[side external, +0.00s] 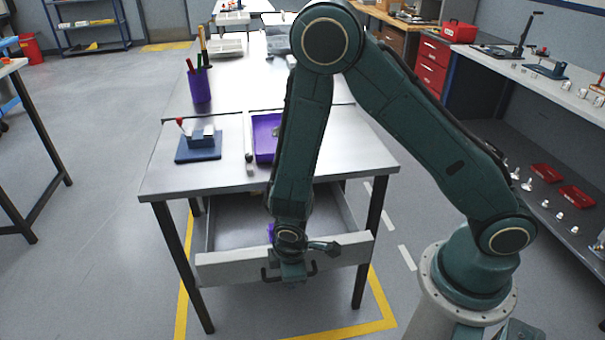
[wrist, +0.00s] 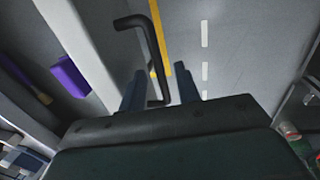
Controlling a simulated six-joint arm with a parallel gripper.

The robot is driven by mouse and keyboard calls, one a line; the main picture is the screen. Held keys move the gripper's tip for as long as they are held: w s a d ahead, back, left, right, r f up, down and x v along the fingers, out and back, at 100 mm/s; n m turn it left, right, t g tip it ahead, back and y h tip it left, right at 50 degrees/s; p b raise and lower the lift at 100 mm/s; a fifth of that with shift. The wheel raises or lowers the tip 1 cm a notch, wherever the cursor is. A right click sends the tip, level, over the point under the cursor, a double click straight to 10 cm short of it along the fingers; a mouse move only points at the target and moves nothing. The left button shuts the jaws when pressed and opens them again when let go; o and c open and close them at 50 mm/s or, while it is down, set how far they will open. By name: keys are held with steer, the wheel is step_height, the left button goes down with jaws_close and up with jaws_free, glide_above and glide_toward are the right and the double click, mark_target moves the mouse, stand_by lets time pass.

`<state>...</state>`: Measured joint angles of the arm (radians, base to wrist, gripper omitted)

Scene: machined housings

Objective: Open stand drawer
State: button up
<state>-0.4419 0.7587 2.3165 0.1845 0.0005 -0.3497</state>
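The stand drawer (side external: 225,268) is pulled out from under the metal-topped table, and its grey interior shows. Its black bent handle (side external: 312,269) is on the front panel, partly hidden behind my gripper (side external: 292,272) in the side view. In the wrist view the handle (wrist: 151,40) passes between the two fingers of my gripper (wrist: 160,88). The fingers stand apart, with a gap visible on both sides of the handle. I cannot tell whether either finger touches it.
A purple item (wrist: 70,77) lies inside the drawer. On the tabletop are a blue fixture (side external: 198,155), a purple tray (side external: 263,138) and a purple pen cup (side external: 199,86). Table legs flank the drawer. The floor in front, with yellow lines, is clear.

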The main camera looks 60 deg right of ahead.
steer(key=shift+r, duration=0.2)
step_height(320, 180, up, 13)
steer(key=s+a, duration=0.2)
stand_by(0.8)
steer(key=shift+r, duration=0.1)
steer(key=shift+d, duration=0.1)
steer(key=s+d+r+m+t+y, duration=0.1)
steer(key=s+d+r+m, duration=0.2)
steer(key=r, duration=0.4)
steer(key=s+d+r+m+t, duration=0.1)
steer(key=d+r+m, duration=0.1)
steer(key=d+r, duration=0.35)
steer(key=s+d+r+m+t, duration=0.2)
steer(key=s+d+r+m, duration=0.1)
steer(key=s+r, duration=0.5)
steer(key=shift+s+d+r+m+y, duration=0.2)
steer(key=shift+s+m+y, duration=0.15)
steer(key=shift+m, duration=0.15)
